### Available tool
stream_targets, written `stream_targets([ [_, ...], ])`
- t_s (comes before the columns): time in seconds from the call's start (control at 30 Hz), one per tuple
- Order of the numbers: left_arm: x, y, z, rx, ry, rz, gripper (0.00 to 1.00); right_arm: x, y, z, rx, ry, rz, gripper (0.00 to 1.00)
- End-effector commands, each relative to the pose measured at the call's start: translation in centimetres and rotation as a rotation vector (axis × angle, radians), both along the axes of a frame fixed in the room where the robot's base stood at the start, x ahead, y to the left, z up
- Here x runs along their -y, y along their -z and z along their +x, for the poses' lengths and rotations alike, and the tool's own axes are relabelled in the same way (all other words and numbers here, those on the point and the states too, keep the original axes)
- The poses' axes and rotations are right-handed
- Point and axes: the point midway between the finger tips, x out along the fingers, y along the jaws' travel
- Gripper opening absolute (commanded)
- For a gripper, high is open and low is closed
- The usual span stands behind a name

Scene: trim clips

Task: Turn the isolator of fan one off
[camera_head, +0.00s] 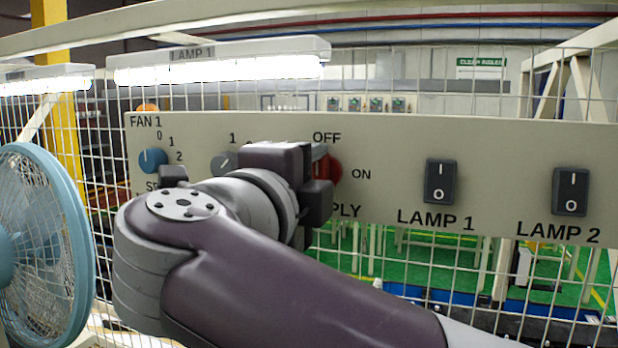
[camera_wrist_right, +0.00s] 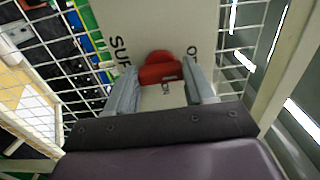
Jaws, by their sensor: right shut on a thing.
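A red isolator knob (camera_head: 333,170) sits on the grey panel (camera_head: 390,140), with OFF above it and ON to its right. The arm and gripper partly cover it in the head view, and I cannot tell which label it points to. My right gripper (camera_head: 319,181) reaches it from the left and is shut on it. In the right wrist view the red knob (camera_wrist_right: 161,68) shows between the tips of the two grey fingers (camera_wrist_right: 162,90). The lettering under it is partly hidden. The blue fan (camera_head: 35,245) stands at the left. My left gripper is out of view.
Left of my gripper are a blue knob (camera_head: 153,160) under FAN 1 and a grey knob (camera_head: 224,163). Black rocker switches for lamp 1 (camera_head: 441,181) and lamp 2 (camera_head: 571,191) are at the right. Wire mesh (camera_head: 400,265) stands behind the panel.

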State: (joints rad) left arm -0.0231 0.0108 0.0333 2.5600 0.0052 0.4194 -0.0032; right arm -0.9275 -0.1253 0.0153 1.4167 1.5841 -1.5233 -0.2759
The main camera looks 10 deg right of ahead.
Motion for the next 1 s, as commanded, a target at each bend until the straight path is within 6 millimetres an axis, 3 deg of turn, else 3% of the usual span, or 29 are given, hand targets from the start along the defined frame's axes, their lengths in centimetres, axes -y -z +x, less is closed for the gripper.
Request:
stream_targets([
  [0.37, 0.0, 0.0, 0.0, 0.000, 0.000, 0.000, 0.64, 0.0, -0.1, 0.0, -0.001, 0.001, -0.005, 0.23],
  [0.4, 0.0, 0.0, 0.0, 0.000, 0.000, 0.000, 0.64, 0.0, -0.1, 0.0, -0.001, 0.001, -0.005, 0.63],
  [0.47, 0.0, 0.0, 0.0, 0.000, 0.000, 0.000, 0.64, 0.0, -0.1, 0.0, -0.001, 0.001, -0.004, 0.79],
  [0.8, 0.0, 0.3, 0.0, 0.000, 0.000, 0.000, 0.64, -0.3, 0.1, -0.3, -0.001, -0.001, -0.004, 0.79],
  [1.0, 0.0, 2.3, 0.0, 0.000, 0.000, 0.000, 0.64, -2.7, 0.6, -3.6, 0.000, -0.008, -0.004, 0.79],
])
